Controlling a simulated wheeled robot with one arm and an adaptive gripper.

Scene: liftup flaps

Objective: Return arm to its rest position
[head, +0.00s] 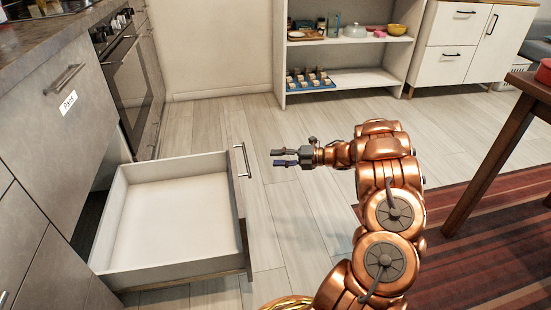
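My gripper (281,158) is at the end of my copper-coloured arm, near the middle of the head view. It points left, and its two dark fingers are apart with nothing seen between them. The arm rises from the bottom of the view and bends left at the top. An open, empty white drawer (165,215) stands out from the grey cabinet on the left. The drawer's metal handle (243,160) is a little left of the fingertips in the picture, with a gap between them.
A grey cabinet door marked "PAN" (68,104) and an oven (125,85) are at left. A white shelf unit (345,83) with dishes and a white cabinet (465,40) stand at the back. A wooden table (485,160) is at right by a striped rug (480,250). Floor between is clear.

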